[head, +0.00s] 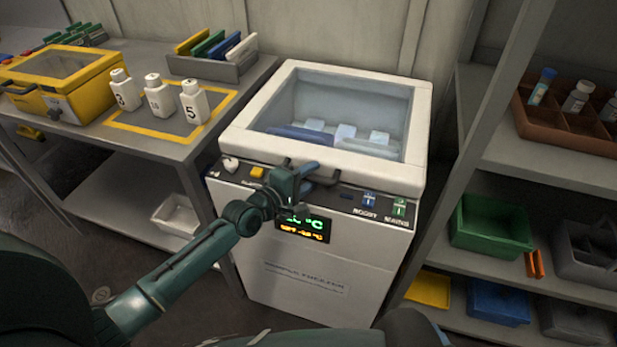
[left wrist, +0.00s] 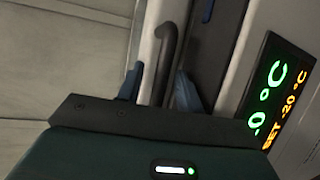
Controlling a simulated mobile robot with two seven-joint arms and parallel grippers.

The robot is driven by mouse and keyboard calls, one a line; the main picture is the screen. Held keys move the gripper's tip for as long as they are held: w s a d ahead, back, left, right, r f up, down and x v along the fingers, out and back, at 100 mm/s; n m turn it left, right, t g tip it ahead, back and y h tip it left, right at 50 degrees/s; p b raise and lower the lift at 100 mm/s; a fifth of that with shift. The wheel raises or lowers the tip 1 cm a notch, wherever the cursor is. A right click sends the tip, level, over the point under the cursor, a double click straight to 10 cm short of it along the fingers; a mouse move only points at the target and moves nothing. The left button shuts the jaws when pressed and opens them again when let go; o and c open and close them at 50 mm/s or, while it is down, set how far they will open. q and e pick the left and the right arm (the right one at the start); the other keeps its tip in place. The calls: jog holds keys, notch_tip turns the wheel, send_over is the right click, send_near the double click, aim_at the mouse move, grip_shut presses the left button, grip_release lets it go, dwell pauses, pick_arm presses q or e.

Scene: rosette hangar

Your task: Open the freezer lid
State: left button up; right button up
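The white freezer (head: 310,280) stands in the middle of the head view. Its lid (head: 262,103), a white frame around a glass pane, lies shut on top, and pale and blue items show through the glass. The dark lid handle (head: 325,181) is at the front edge. My left gripper (head: 304,174) is at this handle. In the left wrist view, the handle (left wrist: 166,50) runs between the two blue fingers of the gripper (left wrist: 160,88), which stand apart with gaps beside it. My right gripper is not in view.
A grey table (head: 150,143) on the left holds a yellow case (head: 62,88), white numbered bottles (head: 193,103) and a rack of coloured plates (head: 215,65). A shelf unit (head: 545,165) with bins stands close on the right. A display (head: 304,228) is on the freezer's front.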

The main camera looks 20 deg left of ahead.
pick_arm(q)
jog(key=shift+c, duration=0.2)
grip_shut()
dwell(0.4)
